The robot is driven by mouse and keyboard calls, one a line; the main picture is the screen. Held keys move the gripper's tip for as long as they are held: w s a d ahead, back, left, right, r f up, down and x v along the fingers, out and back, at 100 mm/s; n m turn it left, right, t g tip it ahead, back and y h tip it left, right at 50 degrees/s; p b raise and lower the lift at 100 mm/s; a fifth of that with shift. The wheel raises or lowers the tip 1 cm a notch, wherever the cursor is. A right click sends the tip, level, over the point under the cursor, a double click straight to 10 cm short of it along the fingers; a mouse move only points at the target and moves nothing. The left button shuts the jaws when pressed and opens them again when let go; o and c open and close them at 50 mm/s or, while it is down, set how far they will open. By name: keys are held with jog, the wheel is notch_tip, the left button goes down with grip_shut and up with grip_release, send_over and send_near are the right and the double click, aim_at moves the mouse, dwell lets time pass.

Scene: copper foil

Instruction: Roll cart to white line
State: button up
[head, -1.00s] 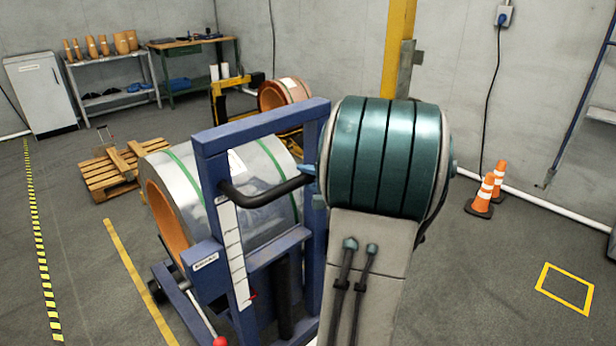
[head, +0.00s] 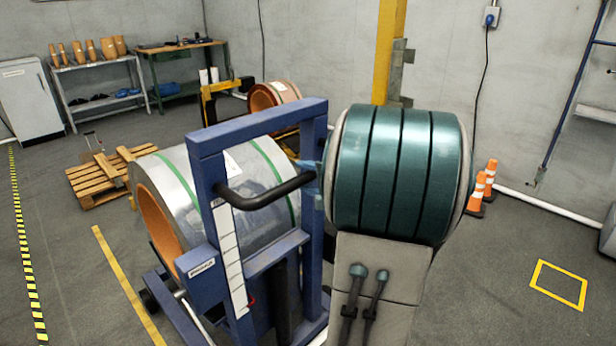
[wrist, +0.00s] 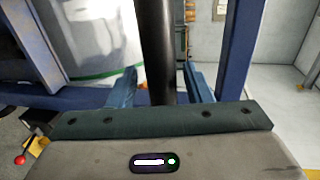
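The cart has a blue frame (head: 206,180) and carries a large silver-wrapped coil (head: 180,165) with green straps and a copper-coloured bore. A black handle (head: 265,197) juts from the frame toward me, its right end close to my arm. Blue posts stand on both sides. I make out no white line on the floor.
A yellow line (head: 126,285) and a yellow-black line (head: 24,250) run along the floor at left. A wooden pallet (head: 85,183) lies behind. Orange cones (head: 478,190) stand at right, near a yellow floor square (head: 558,285). Floor between is clear.

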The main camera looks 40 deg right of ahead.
jog(key=shift+w+a, duration=0.15)
jog(key=shift+r, duration=0.1)
jog(key=v, duration=1.3)
jog(key=shift+s+b, duration=0.35)
jog(key=shift+s, duration=0.05)
